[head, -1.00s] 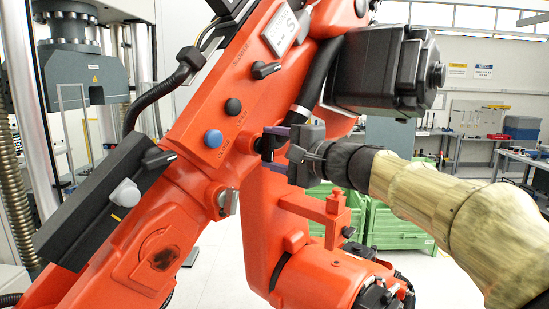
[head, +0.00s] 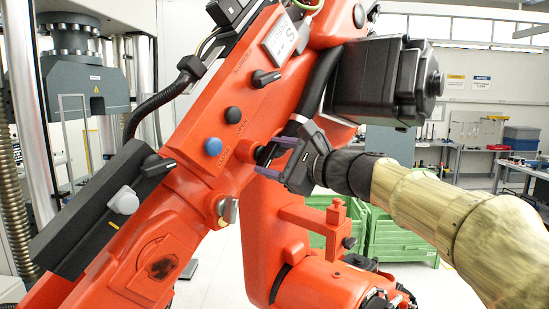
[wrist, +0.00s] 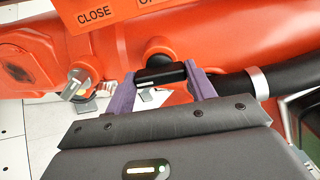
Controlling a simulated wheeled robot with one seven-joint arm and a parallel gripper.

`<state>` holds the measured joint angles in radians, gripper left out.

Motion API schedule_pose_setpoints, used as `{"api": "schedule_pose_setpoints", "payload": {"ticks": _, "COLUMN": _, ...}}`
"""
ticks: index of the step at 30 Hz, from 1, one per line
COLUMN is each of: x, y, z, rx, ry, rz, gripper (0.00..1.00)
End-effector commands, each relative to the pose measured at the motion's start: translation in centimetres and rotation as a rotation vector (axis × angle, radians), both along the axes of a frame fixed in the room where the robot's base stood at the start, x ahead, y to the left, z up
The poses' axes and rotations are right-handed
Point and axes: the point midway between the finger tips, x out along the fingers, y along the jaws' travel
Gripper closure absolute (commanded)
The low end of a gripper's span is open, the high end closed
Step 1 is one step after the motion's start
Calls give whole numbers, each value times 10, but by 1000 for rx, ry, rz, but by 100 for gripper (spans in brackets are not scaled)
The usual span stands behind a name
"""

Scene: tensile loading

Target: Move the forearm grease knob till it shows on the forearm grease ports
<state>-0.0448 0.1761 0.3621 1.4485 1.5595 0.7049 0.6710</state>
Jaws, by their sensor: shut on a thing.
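The forearm grease knob looks to be the short black bar knob (wrist: 160,74) on the side of the orange arm; no label for it is readable. In the head view the knob (head: 265,153) sits below and right of the blue button. My gripper (wrist: 163,84) has its purple fingers at the two ends of the bar and is shut on it. In the head view my gripper (head: 272,156) reaches in from the right, one finger above the other. The marking that the knob points at and the grease ports cannot be made out.
A blue CLOSE button (head: 213,146) and a black OPEN button (head: 233,114) are close by. Another black knob (head: 266,78) is higher on the arm. A silver key-like part (wrist: 75,85) is left of my gripper. A black hose (wrist: 233,85) runs just right of it.

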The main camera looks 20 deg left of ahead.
Motion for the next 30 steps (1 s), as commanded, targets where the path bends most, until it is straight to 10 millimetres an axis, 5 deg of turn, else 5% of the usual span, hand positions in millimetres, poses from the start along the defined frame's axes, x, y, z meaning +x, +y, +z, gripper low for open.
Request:
{"api": "schedule_pose_setpoints", "payload": {"ticks": 11, "x": 0, "y": 0, "z": -2, "rx": -1, "ry": 6, "rz": 1, "gripper": 68}}
{"api": "schedule_pose_setpoints", "payload": {"ticks": 12, "x": 0, "y": 0, "z": -2, "rx": -1, "ry": 6, "rz": 1, "gripper": 38}}
{"api": "schedule_pose_setpoints", "payload": {"ticks": 15, "x": 0, "y": 0, "z": -2, "rx": 0, "ry": 5, "rz": 1, "gripper": 24}}
{"api": "schedule_pose_setpoints", "payload": {"ticks": 30, "x": -8, "y": -18, "z": -3, "rx": 0, "ry": 2, "rz": -4, "gripper": 24}}
